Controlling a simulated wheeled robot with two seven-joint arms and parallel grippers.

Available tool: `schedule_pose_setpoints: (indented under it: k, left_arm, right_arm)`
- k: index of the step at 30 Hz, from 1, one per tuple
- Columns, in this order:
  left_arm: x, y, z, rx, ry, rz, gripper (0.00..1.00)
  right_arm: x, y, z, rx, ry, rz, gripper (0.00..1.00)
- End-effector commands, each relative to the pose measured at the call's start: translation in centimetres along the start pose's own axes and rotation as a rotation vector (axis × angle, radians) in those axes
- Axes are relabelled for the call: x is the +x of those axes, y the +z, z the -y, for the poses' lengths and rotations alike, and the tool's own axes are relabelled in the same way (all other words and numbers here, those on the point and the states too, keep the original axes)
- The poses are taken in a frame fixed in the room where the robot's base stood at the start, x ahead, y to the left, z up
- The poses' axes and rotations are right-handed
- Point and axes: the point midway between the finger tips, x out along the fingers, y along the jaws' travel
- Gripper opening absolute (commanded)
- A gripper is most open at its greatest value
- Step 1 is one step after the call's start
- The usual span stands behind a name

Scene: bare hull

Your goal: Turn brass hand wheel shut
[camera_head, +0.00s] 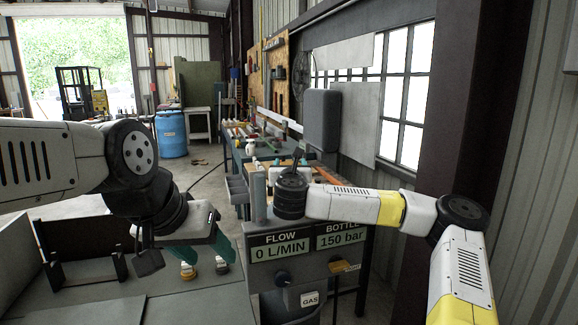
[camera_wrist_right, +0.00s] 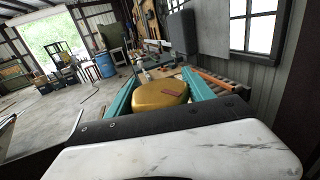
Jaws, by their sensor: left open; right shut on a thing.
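The brass hand wheel (camera_wrist_right: 160,96) shows in the right wrist view as a rounded yellow-gold body with a small reddish-brown mark on top. My right gripper (camera_wrist_right: 158,82) has its teal fingers on either side of it and is shut on it. In the head view, my right gripper (camera_head: 288,168) is above the grey panel box, and my wrist hides the wheel there. My left gripper (camera_head: 204,253) is open, with teal fingers pointing down, to the left of the panel. I see nothing between its fingers.
The grey panel box (camera_head: 335,268) reads FLOW 0 L/MIN and BOTTLE 150 bar, with a GAS label below. A grey post (camera_head: 258,190) stands beside my right wrist. A workbench and a blue barrel (camera_head: 171,134) are farther back.

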Motion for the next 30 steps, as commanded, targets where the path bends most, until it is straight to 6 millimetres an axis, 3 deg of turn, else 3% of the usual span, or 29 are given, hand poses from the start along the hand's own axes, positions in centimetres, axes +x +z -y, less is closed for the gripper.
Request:
schedule_pose_setpoints:
  k: [21,22,24,25,30]
  left_arm:
    - [0.0,0.0,0.0,0.0,0.0,0.0,0.56]
    - [0.0,0.0,0.0,0.0,0.0,0.0,0.56]
    - [0.0,0.0,0.0,0.0,0.0,0.0,0.56]
    - [0.0,0.0,0.0,0.0,0.0,0.0,0.56]
    - [0.0,0.0,0.0,0.0,0.0,0.0,0.56]
  right_arm:
    - [0.08,-0.15,0.29,-0.002,-0.074,-0.004,0.2]
    - [0.08,-0.16,0.29,-0.002,-0.074,-0.004,0.67]
    - [0.08,-0.15,0.29,-0.002,-0.074,-0.004,0.81]
    - [0.07,-0.14,0.28,-0.002,-0.073,-0.004,0.83]
    - [0.06,-0.1,0.26,-0.002,-0.073,-0.003,0.83]
